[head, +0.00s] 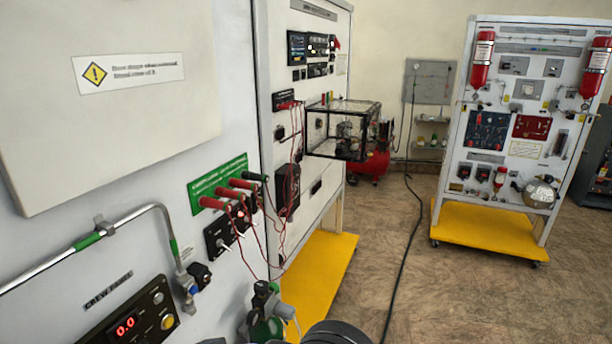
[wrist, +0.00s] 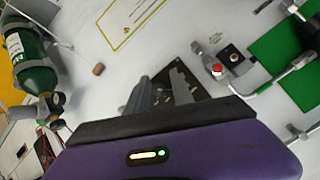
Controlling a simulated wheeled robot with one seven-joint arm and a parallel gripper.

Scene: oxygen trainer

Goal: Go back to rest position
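My gripper (wrist: 162,82) shows in the wrist view. Its two grey fingers stand apart, with a dark panel (wrist: 186,92) visible behind and between them. I see nothing held between the fingers. They point toward a white panel face (wrist: 150,55); whether they touch it I cannot tell. In the head view the gripper itself is not visible; a dark rounded part at the bottom edge may be part of my arm.
The white training panel (head: 120,130) with a pipe (head: 60,262) and red plugs (head: 228,196) fills the left. A green cylinder (wrist: 30,62) is close at the wrist view's left. A wheeled stand (head: 515,130) is at right; a cable (head: 410,240) crosses open floor.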

